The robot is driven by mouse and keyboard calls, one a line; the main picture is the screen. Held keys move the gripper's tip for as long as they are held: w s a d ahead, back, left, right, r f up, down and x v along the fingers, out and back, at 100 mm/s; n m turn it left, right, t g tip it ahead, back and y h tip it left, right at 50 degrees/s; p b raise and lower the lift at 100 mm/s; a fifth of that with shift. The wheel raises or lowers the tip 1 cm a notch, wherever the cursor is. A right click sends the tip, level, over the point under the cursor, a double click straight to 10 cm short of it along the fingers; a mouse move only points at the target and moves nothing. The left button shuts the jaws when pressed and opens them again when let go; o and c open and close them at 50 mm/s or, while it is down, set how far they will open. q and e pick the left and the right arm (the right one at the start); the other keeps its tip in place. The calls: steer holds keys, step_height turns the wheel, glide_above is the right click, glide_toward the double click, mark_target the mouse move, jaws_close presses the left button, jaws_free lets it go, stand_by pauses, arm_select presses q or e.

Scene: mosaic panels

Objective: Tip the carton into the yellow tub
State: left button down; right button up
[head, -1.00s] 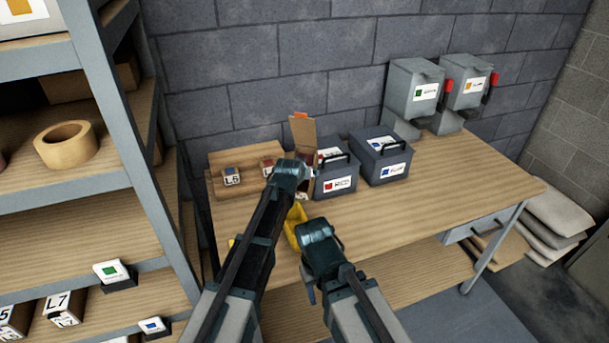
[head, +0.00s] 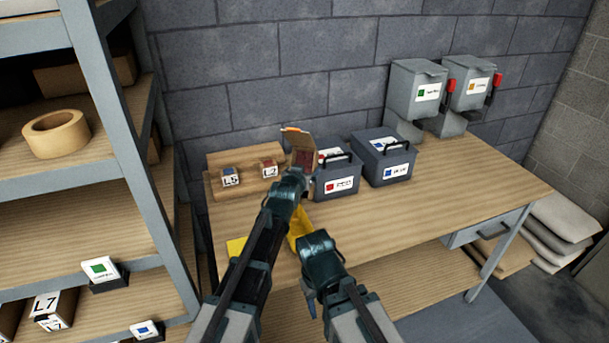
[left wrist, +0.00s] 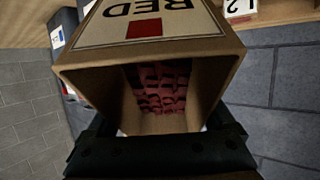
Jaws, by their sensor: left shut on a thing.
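A brown carton (head: 302,146) with an open top and raised flap is in my left gripper (head: 290,184), above the bench near the yellow tub. In the left wrist view the carton (left wrist: 150,62) carries a "RED" label with a red square, and red pieces (left wrist: 160,88) lie inside. The left fingers (left wrist: 165,135) are shut on its sides. The yellow tub (head: 297,226) stands on the bench, partly hidden by my arms. My right gripper (head: 312,275) is low in front of the tub; its fingers do not show clearly.
Two dark lidded boxes (head: 384,160) stand right of the carton. Small labelled boxes (head: 230,176) sit on a wooden riser at left. Grey dispensers (head: 417,92) stand at the back wall. A yellow piece (head: 236,246) lies left of my arm. The bench's right half is clear.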

arm_select(q)
steer(key=shift+s+a+r+t+h+b, duration=0.25)
steer(key=shift+s+r+t+b, duration=0.3)
steer(key=shift+t+b, duration=0.55)
steer(key=shift+s+a+r+t+h+b, duration=0.1)
steer(key=shift+s+r+t+h+b, duration=0.3)
steer(key=shift+b, duration=0.95)
steer(key=s+a+r+t+h+b, duration=0.1)
steer(key=s+r+t+b, duration=0.3)
steer(key=t+b, duration=0.3)
steer(key=shift+s+b, duration=0.6)
steer(key=shift+b, duration=0.4)
steer(key=shift+s+a+r+t+h, duration=0.1)
steer(key=shift+t+h, duration=0.25)
steer(key=shift+t, duration=0.05)
stand_by(0.4)
